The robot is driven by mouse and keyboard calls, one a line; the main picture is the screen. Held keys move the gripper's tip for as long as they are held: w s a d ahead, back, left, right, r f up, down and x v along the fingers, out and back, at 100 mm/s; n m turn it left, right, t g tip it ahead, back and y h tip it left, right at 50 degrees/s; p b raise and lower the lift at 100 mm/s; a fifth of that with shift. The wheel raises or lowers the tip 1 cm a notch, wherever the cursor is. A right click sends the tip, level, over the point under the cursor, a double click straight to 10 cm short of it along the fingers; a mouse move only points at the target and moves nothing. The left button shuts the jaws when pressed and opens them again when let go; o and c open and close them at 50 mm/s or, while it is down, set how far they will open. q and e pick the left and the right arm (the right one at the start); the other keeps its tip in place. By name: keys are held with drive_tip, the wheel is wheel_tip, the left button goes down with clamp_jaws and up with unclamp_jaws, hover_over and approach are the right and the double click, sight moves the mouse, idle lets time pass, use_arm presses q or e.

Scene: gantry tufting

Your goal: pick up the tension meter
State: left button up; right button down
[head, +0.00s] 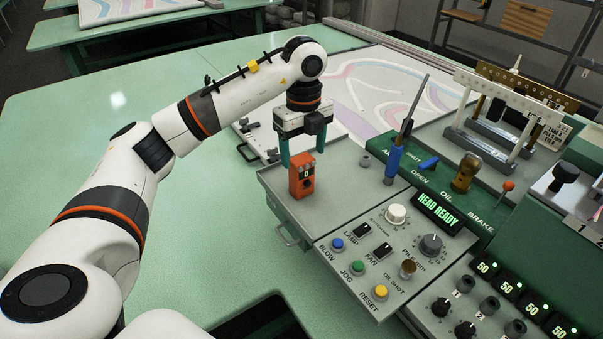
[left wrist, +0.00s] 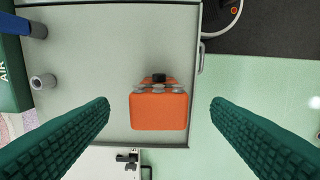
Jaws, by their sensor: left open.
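The tension meter (head: 301,176) is a small orange box with a dark round dial on its front. It stands upright near the left corner of the grey control panel top. In the left wrist view the orange meter (left wrist: 159,109) shows from above, with grey and black parts along one edge. My left gripper (head: 300,158) is above and around it, pointing down. Its green fingers are apart, one on each side of the meter, with clear gaps to both in the left wrist view (left wrist: 159,118). My right gripper is not in view.
The grey panel (head: 340,213) carries knobs and coloured buttons. A blue-handled tool (head: 393,160) stands upright to the right of the meter. A green table (head: 60,150) lies left, and a patterned tufted sheet (head: 365,85) lies behind. The panel edge is close to the meter.

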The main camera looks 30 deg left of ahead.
sight(302, 158)
use_arm(q)
drive_tip(key=shift+w+a+f+p, duration=0.15)
drive_tip(key=shift+f+p, duration=0.3)
drive_tip(key=shift+f, duration=0.2)
drive_tip(key=shift+w+a+f+p, duration=0.1)
drive_tip(key=shift+f+p, duration=0.35)
drive_tip(key=shift+f, duration=0.15)
wheel_tip(302, 158, down, 2)
drive_tip(key=shift+s+a+f+p, duration=0.1)
drive_tip(key=shift+f+p, duration=0.05)
drive_tip(key=shift+p, duration=0.25)
drive_tip(key=shift+f, duration=0.5)
drive_tip(key=shift+c, duration=0.2)
drive_tip(key=c, duration=0.9)
drive_tip(key=shift+c, duration=1)
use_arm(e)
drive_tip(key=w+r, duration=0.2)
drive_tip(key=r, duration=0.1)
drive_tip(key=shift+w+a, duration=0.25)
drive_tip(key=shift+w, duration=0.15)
